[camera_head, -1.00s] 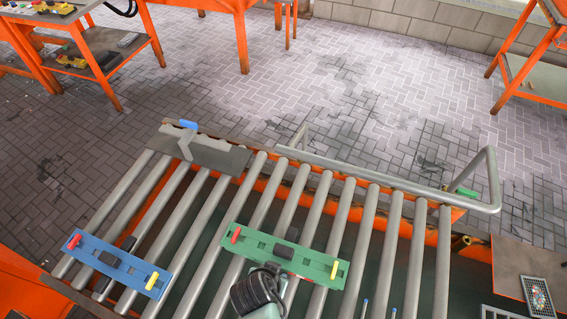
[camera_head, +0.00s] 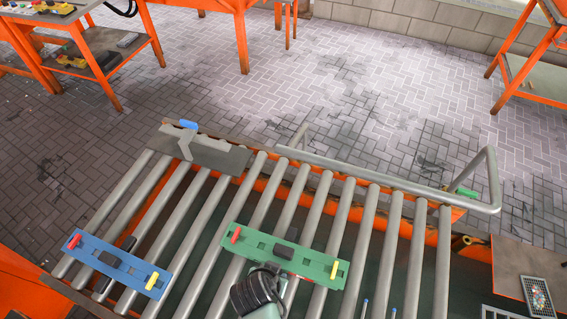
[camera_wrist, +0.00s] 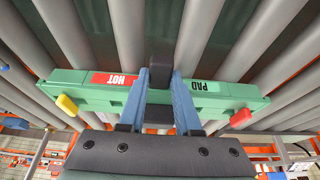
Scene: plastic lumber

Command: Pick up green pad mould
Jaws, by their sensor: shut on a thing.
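The green pad mould (camera_head: 310,262) is a long green bar with a red tab at one end, a yellow tab at the other and a dark block in the middle. It is at the rollers, right of centre in the head view. In the wrist view the mould (camera_wrist: 92,90) spans the picture and carries labels reading "HOT" and "PAD". My gripper (camera_wrist: 160,88) has its two blue fingers on either side of the dark middle block, shut on the mould. In the head view my arm covers part of its near edge, and the fingers are hidden there.
A blue mould (camera_head: 118,265) of similar shape lies on the rollers at the left. A grey plate (camera_head: 205,150) with a blue-topped piece is at the conveyor's far end. A grey rail (camera_head: 390,178) runs along the far right edge. Orange workbenches stand beyond.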

